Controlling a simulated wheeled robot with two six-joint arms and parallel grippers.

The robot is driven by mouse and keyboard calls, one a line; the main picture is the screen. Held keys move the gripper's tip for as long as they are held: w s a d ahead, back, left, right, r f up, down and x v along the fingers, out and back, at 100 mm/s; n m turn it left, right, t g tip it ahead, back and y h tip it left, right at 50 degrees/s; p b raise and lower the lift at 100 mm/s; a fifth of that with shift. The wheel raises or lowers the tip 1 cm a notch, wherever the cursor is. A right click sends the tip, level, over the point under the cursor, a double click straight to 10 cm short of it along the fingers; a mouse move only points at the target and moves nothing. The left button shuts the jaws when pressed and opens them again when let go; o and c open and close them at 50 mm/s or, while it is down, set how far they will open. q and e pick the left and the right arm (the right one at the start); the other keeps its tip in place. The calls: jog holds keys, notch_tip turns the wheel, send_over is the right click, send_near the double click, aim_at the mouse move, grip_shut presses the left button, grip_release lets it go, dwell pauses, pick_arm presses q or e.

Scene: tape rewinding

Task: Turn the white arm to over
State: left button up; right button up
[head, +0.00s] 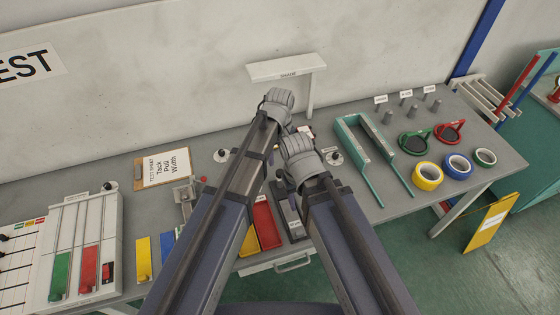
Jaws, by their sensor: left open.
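A white arm (286,68) marked "SHADE" stands out level from a white post (310,95) at the back of the bench, reaching to the left of the post. My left gripper (279,99) is just below and in front of the white arm, apart from it as far as I can see. It is open, but its fingers are hard to make out. My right gripper (298,146) is lower and nearer, overlapping the left one in the picture. Its fingers are not clear. The foot of the post and the bench behind my grippers are partly hidden.
A teal fork-shaped frame (355,150) lies to the right, with rolls of yellow (427,176), blue and green tape beyond. A clipboard (162,167) lies left. My forearms cover much of the bench front, including parts of red and yellow pieces.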

aim_at(280, 172)
pick_arm(q)
jog(key=shift+s, duration=0.15)
jog(key=shift+f+b, duration=0.6)
jog(key=shift+b, duration=0.05)
notch_tip(280, 172, down, 6)
jog(key=b, duration=0.6)
jog(key=shift+f+b, duration=0.25)
jog(key=shift+b, duration=0.05)
pick_arm(e)
notch_tip(280, 172, down, 8)
jog(key=shift+s+r, duration=0.1)
jog(key=shift+s, duration=0.05)
pick_arm(q)
grip_shut()
